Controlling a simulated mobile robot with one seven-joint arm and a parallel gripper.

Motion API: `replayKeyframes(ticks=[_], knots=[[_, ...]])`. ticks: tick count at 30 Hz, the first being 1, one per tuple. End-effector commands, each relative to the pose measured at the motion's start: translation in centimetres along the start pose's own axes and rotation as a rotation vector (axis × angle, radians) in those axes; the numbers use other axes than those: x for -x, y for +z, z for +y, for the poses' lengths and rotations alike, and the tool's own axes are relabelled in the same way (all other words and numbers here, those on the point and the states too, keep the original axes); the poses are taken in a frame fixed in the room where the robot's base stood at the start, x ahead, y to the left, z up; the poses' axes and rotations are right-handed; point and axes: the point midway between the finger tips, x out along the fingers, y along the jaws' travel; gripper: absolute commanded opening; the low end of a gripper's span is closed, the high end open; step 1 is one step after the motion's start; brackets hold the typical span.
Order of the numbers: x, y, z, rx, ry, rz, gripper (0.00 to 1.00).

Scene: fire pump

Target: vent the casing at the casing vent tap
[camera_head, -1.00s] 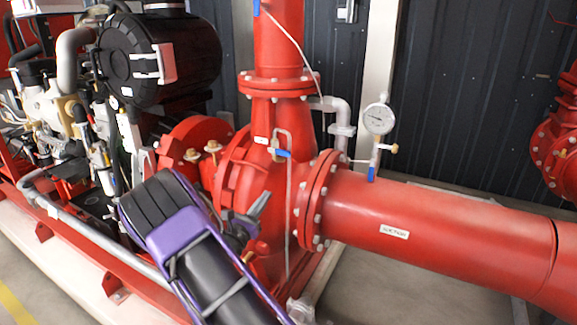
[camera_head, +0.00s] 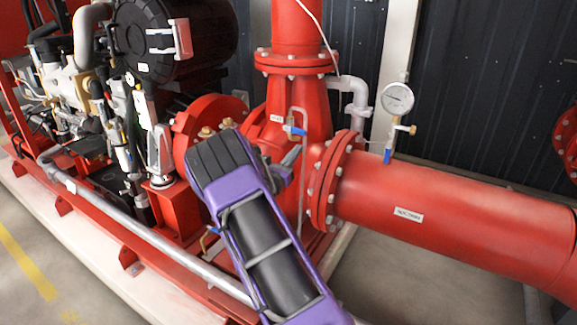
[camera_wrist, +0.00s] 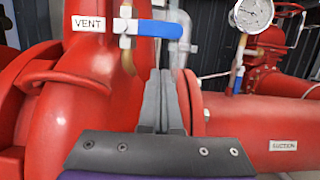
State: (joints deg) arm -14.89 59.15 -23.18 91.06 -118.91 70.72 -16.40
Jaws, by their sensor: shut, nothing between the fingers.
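The casing vent tap (camera_wrist: 125,27) is a small metal valve with a blue lever (camera_wrist: 157,29) pointing right, beside a VENT label (camera_wrist: 88,23) on the red pump casing (camera_wrist: 75,85). In the head view, the tap's blue lever (camera_head: 296,131) is below a thin bent pipe. My gripper (camera_wrist: 161,73) is shut and empty, its fingertips below the lever in the wrist view and apart from it in that picture. The distance in depth is unclear. In the head view, my gripper (camera_head: 292,155) is just below the tap, partly hidden by my purple arm.
A pressure gauge (camera_head: 397,98) with its own blue-handled valve (camera_head: 388,155) stands right of the tap. The suction pipe (camera_head: 450,215) runs right. The black-cased engine (camera_head: 175,40) is at left, with a grey rail (camera_head: 150,235) along the front.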

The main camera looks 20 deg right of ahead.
Motion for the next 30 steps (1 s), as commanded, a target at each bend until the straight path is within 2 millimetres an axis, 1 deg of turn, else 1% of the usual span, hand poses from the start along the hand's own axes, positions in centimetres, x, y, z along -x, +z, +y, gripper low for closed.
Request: replayKeyframes(ticks=[1,4,7,20,30], knots=[[-0.1,1.1,0.1,-0.004,0.001,-0.001,0.00],[-0.4,2.0,0.1,-0.004,0.000,0.000,0.00],[-0.5,2.6,0.1,-0.002,0.001,0.001,0.00],[-0.6,2.8,0.1,0.000,0.001,0.001,0.00],[-1.2,3.0,0.8,0.045,0.014,0.000,0.00]])
